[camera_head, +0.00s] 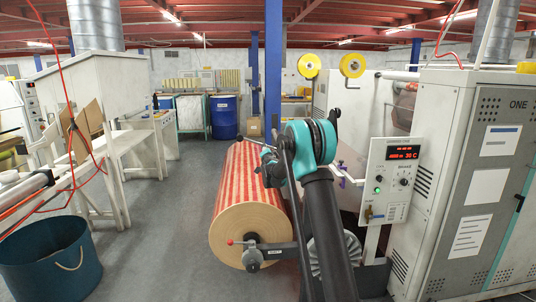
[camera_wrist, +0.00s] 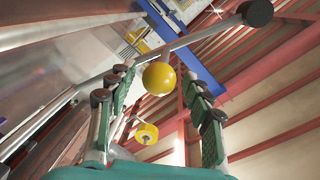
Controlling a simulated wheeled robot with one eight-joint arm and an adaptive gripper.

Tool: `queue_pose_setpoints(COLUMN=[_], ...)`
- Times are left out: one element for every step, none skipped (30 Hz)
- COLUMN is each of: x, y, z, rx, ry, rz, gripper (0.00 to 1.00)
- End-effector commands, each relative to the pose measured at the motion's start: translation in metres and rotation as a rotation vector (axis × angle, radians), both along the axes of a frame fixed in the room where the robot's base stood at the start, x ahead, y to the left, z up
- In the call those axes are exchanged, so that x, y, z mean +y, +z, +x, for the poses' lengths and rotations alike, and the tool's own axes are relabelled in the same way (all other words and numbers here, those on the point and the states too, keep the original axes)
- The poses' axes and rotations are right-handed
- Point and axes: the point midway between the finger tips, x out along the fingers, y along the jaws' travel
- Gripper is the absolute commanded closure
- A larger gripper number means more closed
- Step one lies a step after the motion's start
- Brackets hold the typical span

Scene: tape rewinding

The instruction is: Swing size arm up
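In the wrist view a yellow ball (camera_wrist: 159,78) shows between the fingers of my gripper (camera_wrist: 158,90). The fingers are spread apart, with a gap visible on both sides of the ball. A metal bar (camera_wrist: 205,34) with a black round end crosses behind or above the ball; I cannot tell whether they are joined. In the head view my teal wrist hides most of my gripper. A thin bar with a dark knob (camera_head: 240,140) sticks out left of my wrist, above the striped roll. I cannot tell for certain which part is the size arm.
A large red-striped roll (camera_head: 237,190) lies below and left of my arm. A control panel (camera_head: 390,175) and the grey machine cabinet (camera_head: 470,180) stand close on the right. A blue bucket (camera_head: 50,260) is at lower left. Grey floor between bucket and roll is clear.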

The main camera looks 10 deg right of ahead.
Motion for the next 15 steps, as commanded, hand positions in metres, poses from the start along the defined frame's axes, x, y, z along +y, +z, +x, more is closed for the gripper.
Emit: queue_pose_setpoints(x=[0.0,0.0,0.0,0.0,0.0,0.001,0.001,0.001,0.001,0.002,0.002,0.002,0.003,0.003,0.004], y=[0.0,0.0,0.0,0.0,0.0,0.0,0.0,0.0,0.001,0.001,0.002,0.002,0.003,0.004,0.004], z=[0.0,0.0,0.0,-0.001,-0.002,-0.004,-0.006,-0.009,-0.013,-0.018,-0.023,-0.03,-0.036,-0.043,-0.051], rx=[0.0,0.0,0.0,0.0,0.0,0.0,0.0,0.0,0.0,0.0,0.0,0.0,0.0,0.0,0.001], ry=[0.0,0.0,0.0,0.0,0.0,0.0,0.0,0.0,0.001,0.001,0.001,0.001,0.001,0.001,0.001], rz=[0.0,0.0,0.0,0.0,0.0,0.0,0.0,0.0,0.001,0.001,0.001,0.001,0.001,0.001,0.0], gripper=[0.49,0.49,0.49,0.49,0.49,0.49,0.49,0.49,0.49,0.49,0.49,0.49,0.49,0.49,0.49])
